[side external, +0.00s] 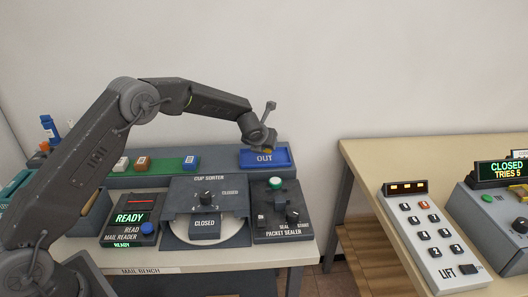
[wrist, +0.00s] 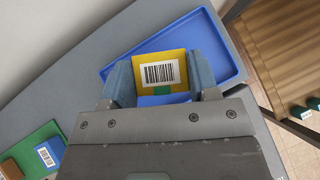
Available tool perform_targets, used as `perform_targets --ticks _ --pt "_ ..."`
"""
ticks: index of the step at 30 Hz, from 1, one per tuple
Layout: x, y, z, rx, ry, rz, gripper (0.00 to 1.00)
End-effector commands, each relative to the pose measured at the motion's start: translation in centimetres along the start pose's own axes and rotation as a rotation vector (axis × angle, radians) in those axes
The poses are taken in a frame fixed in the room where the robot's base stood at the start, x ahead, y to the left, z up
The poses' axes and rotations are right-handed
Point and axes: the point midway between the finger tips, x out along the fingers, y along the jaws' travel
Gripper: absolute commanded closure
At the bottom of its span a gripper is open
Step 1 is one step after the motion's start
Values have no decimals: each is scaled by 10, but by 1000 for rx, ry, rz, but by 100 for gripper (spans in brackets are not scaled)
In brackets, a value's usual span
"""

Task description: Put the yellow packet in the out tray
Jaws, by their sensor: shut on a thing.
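The yellow packet (wrist: 142,63) has a white barcode label and a green patch. My gripper (wrist: 160,80) is shut on it, with a finger on each side, in the wrist view. The blue out tray (wrist: 222,60) lies beneath and around the packet in that view. In the side view my gripper (side external: 266,149) is just over the blue out tray (side external: 286,156), marked OUT, on the raised shelf of the bench. Only a sliver of the packet shows there. I cannot tell whether the packet touches the tray floor.
A green strip (side external: 172,166) with several small packets lies left of the tray. In front stand the mail reader (side external: 130,222), the cup sorter (side external: 207,215) and the packet sealer (side external: 285,218). A second table with a lift keypad (side external: 432,240) stands right, across a gap.

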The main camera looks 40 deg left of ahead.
Motion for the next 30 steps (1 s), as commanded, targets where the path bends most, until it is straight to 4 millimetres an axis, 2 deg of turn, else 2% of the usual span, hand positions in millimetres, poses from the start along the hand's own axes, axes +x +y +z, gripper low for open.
perform_targets --ticks 3,6,19,20,27,30 --pt "14 0 -15 3 4 1 73" --pt "22 0 -22 2 1 -1 73" --pt "26 1 -27 1 1 -1 73" --pt "26 1 -26 1 1 -1 42" --pt "26 1 -26 1 1 -1 20" --pt "26 1 -26 1 1 -1 20"
